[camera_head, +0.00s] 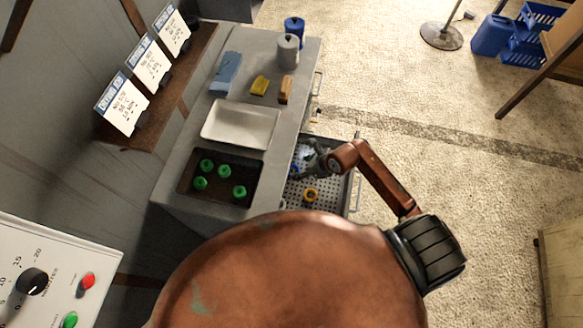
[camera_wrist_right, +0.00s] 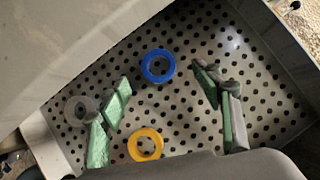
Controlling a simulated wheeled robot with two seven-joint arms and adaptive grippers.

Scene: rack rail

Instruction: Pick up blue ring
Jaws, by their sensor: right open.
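The blue ring (camera_wrist_right: 158,53) lies flat on the perforated floor of an open drawer (camera_head: 330,198). In the right wrist view it shows between and slightly beyond the fingertips of my right gripper (camera_wrist_right: 165,80). The green-padded fingers are spread wide, with nothing between them touching the ring. In the head view my right gripper (camera_head: 309,162) is over the drawer, and the arm covers part of the drawer there. My left gripper is not in view.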

